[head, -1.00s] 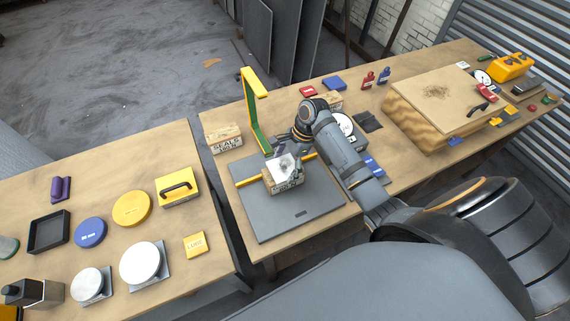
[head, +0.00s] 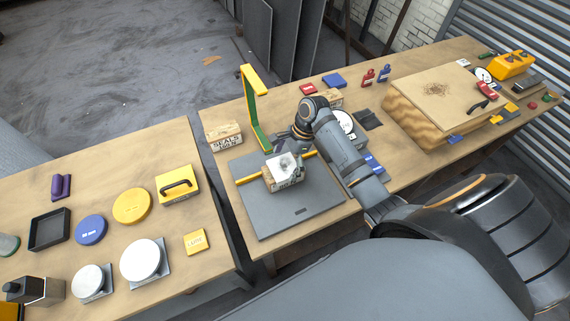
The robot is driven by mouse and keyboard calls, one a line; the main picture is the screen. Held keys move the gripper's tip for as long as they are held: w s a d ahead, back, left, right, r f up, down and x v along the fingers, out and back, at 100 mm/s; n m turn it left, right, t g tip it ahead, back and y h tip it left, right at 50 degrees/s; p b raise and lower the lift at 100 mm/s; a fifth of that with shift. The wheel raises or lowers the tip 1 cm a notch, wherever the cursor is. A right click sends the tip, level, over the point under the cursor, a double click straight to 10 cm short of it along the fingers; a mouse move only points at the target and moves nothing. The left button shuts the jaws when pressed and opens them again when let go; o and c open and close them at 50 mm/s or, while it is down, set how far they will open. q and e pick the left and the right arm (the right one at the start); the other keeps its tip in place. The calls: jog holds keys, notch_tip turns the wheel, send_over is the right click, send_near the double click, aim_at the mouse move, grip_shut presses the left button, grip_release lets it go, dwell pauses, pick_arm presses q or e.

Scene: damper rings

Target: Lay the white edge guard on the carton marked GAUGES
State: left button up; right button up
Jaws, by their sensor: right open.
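A small carton (head: 287,184) stands on the grey plate (head: 300,211); its lettering is too small to read. A white piece (head: 283,164), which looks like the edge guard, lies over its top and near upper edge. My right gripper (head: 287,147) is open, just behind the carton's top; its fingertips are partly hidden, and I cannot tell whether they touch the white piece. A carton marked SEALS (head: 224,139) stands to the left, and another carton (head: 331,98) is partly hidden behind my right arm. My left gripper is out of view.
A green and yellow upright frame (head: 251,105) rises behind the plate, with a yellow bar (head: 248,179) across the plate. A dial gauge (head: 343,122) is beside my right forearm. A large wooden block (head: 430,105) stands to the right. The plate's front is clear.

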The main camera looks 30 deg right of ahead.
jog(key=b+v, duration=0.1)
jog(key=v, duration=1.1)
